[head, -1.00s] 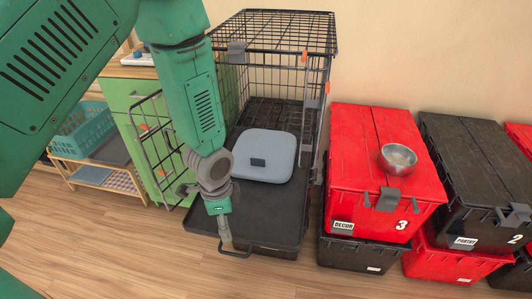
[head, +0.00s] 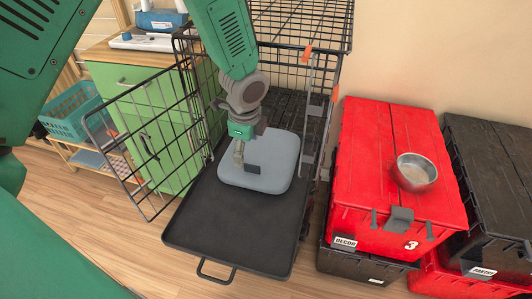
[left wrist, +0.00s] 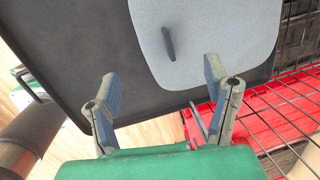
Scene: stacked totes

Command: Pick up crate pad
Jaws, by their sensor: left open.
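The crate pad (head: 277,170) is a light grey-blue rounded cushion with a small dark tab (head: 252,169) on top. It lies on the black pulled-out tray of the wire crate (head: 225,225). My left gripper (head: 239,153) is over the pad's left part in the head view, its fingers pointing down near the tab. In the left wrist view the pad (left wrist: 215,35) and its upright tab (left wrist: 168,43) lie beyond the two open, empty fingers (left wrist: 160,95). The fingers appear apart from the tab. My right gripper is not in view.
The wire crate (head: 300,30) stands behind the tray, its open door (head: 150,145) at the left. Red and black totes (head: 385,215) are stacked at the right, with a metal bowl (head: 415,171) on top. A green cabinet (head: 125,85) and teal basket (head: 75,112) are at the left.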

